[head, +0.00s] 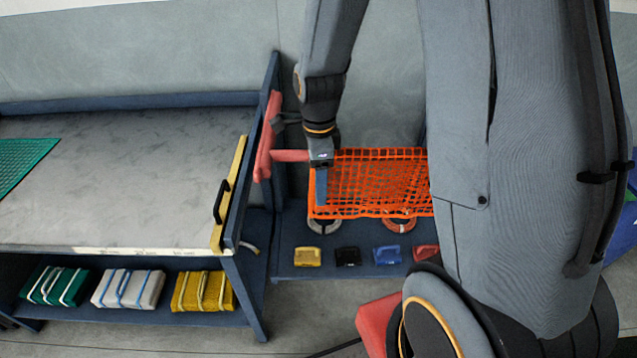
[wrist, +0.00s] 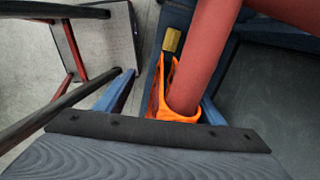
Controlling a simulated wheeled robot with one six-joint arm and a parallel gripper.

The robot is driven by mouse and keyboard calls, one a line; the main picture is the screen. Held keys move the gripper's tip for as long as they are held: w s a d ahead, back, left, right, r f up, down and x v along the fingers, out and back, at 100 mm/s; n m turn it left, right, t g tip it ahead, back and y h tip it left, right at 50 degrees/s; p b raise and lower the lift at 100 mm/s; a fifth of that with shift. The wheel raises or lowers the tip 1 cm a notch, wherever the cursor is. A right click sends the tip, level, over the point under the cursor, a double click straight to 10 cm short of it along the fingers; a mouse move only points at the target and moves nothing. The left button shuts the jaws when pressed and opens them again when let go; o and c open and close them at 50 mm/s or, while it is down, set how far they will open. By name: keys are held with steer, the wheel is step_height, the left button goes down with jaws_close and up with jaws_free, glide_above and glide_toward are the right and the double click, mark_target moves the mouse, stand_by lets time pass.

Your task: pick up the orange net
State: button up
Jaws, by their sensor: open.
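The orange net (head: 375,180) hangs at the red peg (head: 290,155), spread to the right of my gripper in the head view. My gripper (head: 321,185) is at the net's left edge, with a blue finger pointing down. In the wrist view the orange net (wrist: 158,105) is bunched around a thick red bar (wrist: 205,55). My gripper (wrist: 163,101) is open there, its two blue fingers apart with net and bar between them. I cannot tell whether the fingers touch the net. My arm hides the net's right end.
A grey-topped bench (head: 120,185) with a green net (head: 20,160) stands left. Its yellow edge has a black handle (head: 221,200). Green, white and yellow bundles (head: 203,291) lie beneath. Yellow (head: 307,256), black, blue and red small items sit on the shelf below the orange net.

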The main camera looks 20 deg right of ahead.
steer(key=shift+f, duration=0.1)
steer(key=shift+c, duration=0.2)
steer(key=c, duration=1.2)
step_height(320, 180, up, 11)
steer(key=p, duration=0.9)
steer(key=shift+r, duration=0.2)
steer(key=shift+c, duration=0.2)
steer(key=shift+s+r+p, duration=0.1)
steer(key=shift+r+p, duration=0.25)
steer(key=shift+r, duration=0.05)
jaws_close()
steer(key=shift+f, duration=0.1)
step_height(320, 180, up, 18)
